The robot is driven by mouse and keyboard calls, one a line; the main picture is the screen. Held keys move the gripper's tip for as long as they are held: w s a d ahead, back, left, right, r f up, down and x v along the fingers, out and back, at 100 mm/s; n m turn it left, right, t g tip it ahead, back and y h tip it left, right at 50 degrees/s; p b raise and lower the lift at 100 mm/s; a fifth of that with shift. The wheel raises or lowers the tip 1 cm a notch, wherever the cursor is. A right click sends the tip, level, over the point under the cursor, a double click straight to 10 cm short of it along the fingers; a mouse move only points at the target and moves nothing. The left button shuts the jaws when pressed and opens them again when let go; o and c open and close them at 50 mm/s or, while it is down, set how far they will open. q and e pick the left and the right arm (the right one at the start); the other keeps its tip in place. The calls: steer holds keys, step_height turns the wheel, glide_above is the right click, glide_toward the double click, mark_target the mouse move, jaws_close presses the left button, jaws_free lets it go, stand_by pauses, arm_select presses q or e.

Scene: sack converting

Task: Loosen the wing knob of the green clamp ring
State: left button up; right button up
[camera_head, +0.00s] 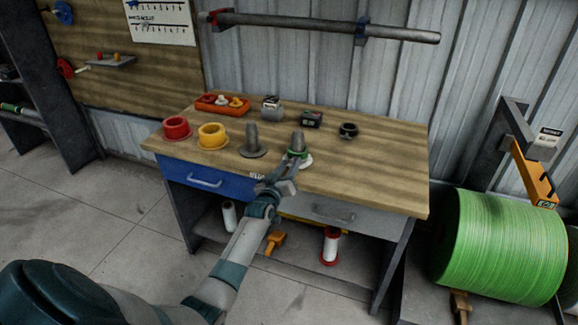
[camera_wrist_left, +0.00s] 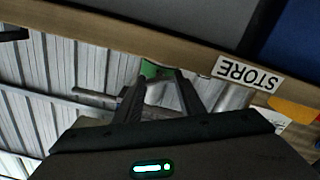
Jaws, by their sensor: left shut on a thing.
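The green clamp ring (camera_head: 299,153) sits around the lower part of a grey post on a pale round base, near the front of the bench. My left gripper (camera_head: 287,171) reaches it from the front, its fingertips at the ring's near side. The left gripper is shut on the wing knob, which the fingers mostly hide. In the left wrist view, green of the clamp ring (camera_wrist_left: 149,69) shows at the tips of the two dark fingers (camera_wrist_left: 158,84). My right gripper is not in view.
A similar grey post (camera_head: 252,138) stands just left of the ring. Yellow (camera_head: 212,135) and red (camera_head: 176,127) flanged rings, an orange tray (camera_head: 222,110) and a black ring (camera_head: 348,131) are also on the wooden bench (camera_head: 385,175). The bench's right part is clear.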

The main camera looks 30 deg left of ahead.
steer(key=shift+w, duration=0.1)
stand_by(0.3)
arm_select(q)
steer(key=o, duration=1.1)
steer(key=shift+c, duration=0.2)
steer(key=shift+s, duration=0.1)
steer(key=shift+s+d+f, duration=0.1)
steer(key=shift+s+d, duration=0.05)
steer(key=shift+s, duration=0.4)
steer(key=b+v, duration=0.1)
steer(key=v, duration=1.5)
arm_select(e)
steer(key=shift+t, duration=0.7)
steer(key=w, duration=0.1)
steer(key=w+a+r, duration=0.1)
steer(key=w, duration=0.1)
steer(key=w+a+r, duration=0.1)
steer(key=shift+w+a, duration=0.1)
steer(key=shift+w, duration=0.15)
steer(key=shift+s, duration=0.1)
